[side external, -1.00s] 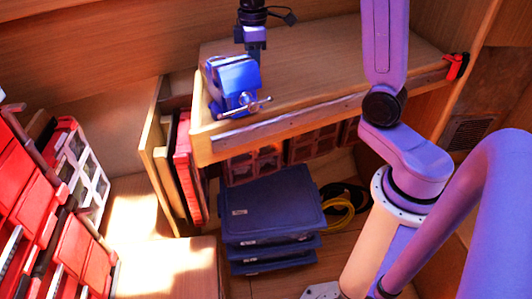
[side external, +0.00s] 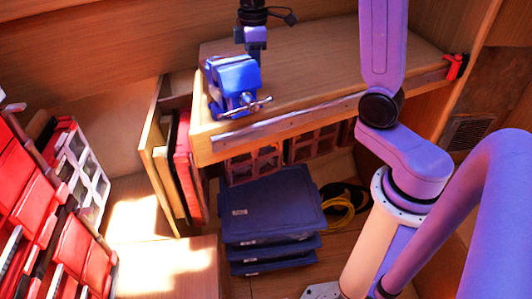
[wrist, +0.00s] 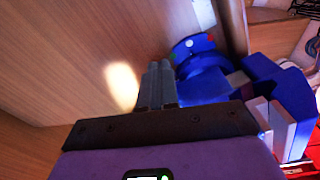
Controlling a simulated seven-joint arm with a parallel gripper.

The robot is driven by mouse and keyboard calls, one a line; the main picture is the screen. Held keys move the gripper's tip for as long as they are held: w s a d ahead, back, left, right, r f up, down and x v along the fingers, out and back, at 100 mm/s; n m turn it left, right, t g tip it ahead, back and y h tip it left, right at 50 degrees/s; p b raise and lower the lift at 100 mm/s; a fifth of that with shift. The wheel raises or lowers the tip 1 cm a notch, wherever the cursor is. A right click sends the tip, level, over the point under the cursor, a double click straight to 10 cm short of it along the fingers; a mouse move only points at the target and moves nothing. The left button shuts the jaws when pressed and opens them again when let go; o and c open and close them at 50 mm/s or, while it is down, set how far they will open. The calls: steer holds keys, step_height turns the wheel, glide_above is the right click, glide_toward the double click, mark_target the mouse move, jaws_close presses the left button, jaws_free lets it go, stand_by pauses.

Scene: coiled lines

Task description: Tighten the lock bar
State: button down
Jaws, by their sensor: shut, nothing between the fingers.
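A blue vise (side external: 233,80) is fixed at the left front corner of the wooden worktop. Its thin metal lock bar (side external: 250,107) with rounded ends sticks out at the vise's front, tilted up to the right. My gripper is over the worktop just behind the vise in the side view, with its fingertips hidden there. In the wrist view, my gripper (wrist: 158,68) has its two grey fingers together and empty. The blue vise (wrist: 205,65) is beside them on the right in that view. I cannot tell whether the fingers touch it, and I cannot make out the lock bar there.
The wooden worktop (side external: 320,60) is clear to the right of the vise, with a red clamp (side external: 455,66) at its far right edge. Below are stacked blue cases (side external: 270,205) and a yellow coiled line (side external: 338,212). Red organizer boxes (side external: 30,185) stand at left.

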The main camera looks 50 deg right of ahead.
steer(key=shift+s+d, duration=0.1)
steer(key=shift+s, duration=0.05)
steer(key=shift+s+d, duration=0.15)
step_height(320, 180, up, 6)
stand_by(0.6)
steer(key=shift+r, duration=0.1)
steer(key=shift+d+f, duration=0.15)
steer(key=shift+f, duration=1.4)
steer(key=shift+d+f, duration=0.1)
steer(key=shift+f, duration=1.45)
steer(key=shift+w+a, duration=0.3)
steer(key=shift+a, duration=0.2)
